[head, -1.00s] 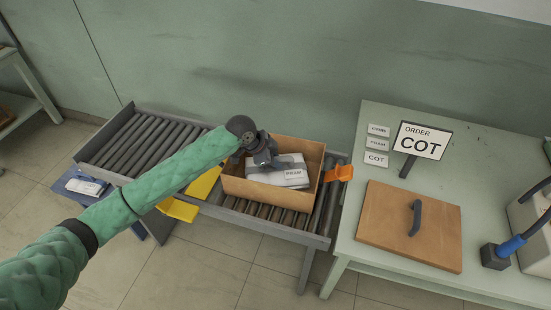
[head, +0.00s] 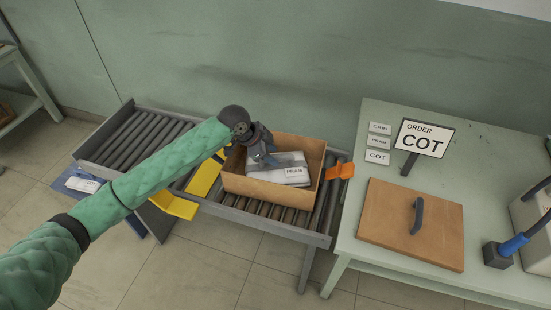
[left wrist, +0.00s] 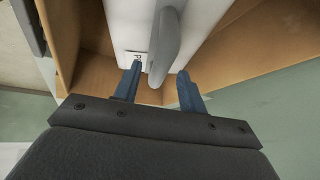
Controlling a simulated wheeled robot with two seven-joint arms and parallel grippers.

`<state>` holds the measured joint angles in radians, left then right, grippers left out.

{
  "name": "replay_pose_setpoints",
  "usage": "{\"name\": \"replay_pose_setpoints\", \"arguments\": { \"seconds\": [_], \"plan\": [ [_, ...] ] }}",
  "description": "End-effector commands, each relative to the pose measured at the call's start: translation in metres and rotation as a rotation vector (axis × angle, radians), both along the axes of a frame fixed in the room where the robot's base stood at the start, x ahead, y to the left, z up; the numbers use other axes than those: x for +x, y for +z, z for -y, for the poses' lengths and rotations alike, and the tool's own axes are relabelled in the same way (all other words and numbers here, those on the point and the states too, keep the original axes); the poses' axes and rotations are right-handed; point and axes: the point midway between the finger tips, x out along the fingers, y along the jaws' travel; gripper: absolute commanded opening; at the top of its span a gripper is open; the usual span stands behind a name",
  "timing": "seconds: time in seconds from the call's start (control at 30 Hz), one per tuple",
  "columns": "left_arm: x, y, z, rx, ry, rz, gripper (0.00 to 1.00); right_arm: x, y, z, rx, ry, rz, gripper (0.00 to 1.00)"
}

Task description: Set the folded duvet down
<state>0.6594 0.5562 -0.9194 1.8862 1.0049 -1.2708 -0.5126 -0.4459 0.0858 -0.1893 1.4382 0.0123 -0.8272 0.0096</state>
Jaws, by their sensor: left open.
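The folded duvet (head: 290,172) is a pale grey-white bundle with a darker grey band and a label that seems to read PRAM. It lies in the open wooden box (head: 262,190) on the roller conveyor. In the left wrist view the white duvet (left wrist: 200,15) sits inside the box walls, with its grey band (left wrist: 165,50) running toward the fingers. My left gripper (left wrist: 158,86) is open, its blue fingers apart on either side of the band's end. In the head view it is over the box's left part (head: 264,158); contact is unclear. My right gripper is not in view.
The roller conveyor (head: 135,142) has yellow flaps (head: 175,206) and an orange piece (head: 340,171). Another white labelled bundle (head: 84,185) lies at left on blue. The right table (head: 385,270) holds a sign reading ORDER COT (head: 424,141), small labels and a wooden lid (head: 400,225).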

Motion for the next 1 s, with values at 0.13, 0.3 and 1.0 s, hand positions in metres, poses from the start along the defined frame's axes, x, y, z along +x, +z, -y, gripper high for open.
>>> {"name": "replay_pose_setpoints", "arguments": {
  "seconds": [0.13, 0.3, 1.0],
  "plan": [
    [-0.005, 0.023, -0.016, 0.000, 0.001, 0.003, 0.41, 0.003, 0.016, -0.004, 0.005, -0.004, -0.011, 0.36],
    [-0.010, 0.050, -0.031, 0.000, 0.000, 0.004, 0.41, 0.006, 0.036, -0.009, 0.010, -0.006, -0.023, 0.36],
    [-0.015, 0.075, -0.045, 0.000, 0.001, -0.001, 0.41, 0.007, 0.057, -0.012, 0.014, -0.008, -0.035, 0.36]
  ]
}}
